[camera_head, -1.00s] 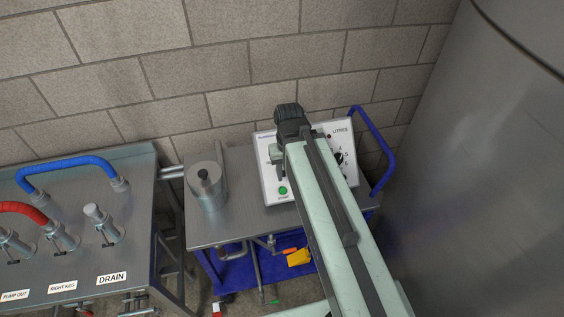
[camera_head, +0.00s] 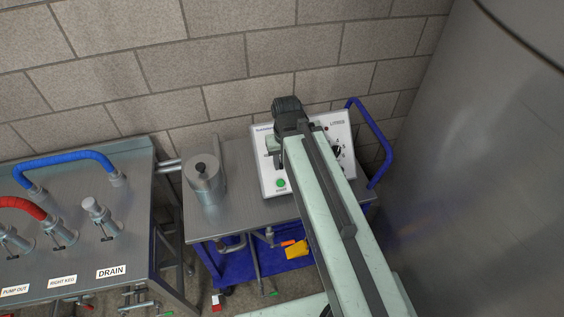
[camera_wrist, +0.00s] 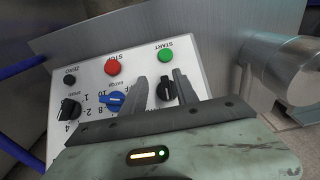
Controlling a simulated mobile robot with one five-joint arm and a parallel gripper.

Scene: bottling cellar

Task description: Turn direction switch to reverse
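A white control panel (camera_head: 271,181) stands on the trolley in the head view, partly hidden by my arm. In the wrist view the panel (camera_wrist: 92,75) appears upside down. A black switch knob (camera_wrist: 165,90) sits below the green START button (camera_wrist: 166,56); its label is hidden, so I cannot read it as the direction switch. My gripper (camera_wrist: 160,78) has its two fingers apart, one on either side of this knob. The right finger looks very close to the knob; contact is unclear.
A blue knob (camera_wrist: 115,101), a red STOP button (camera_wrist: 113,67), a black ZERO button (camera_wrist: 69,79) and another black knob (camera_wrist: 69,108) are nearby. A metal cylinder (camera_head: 206,186) stands left of the panel. A large steel tank (camera_head: 480,170) fills the right side.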

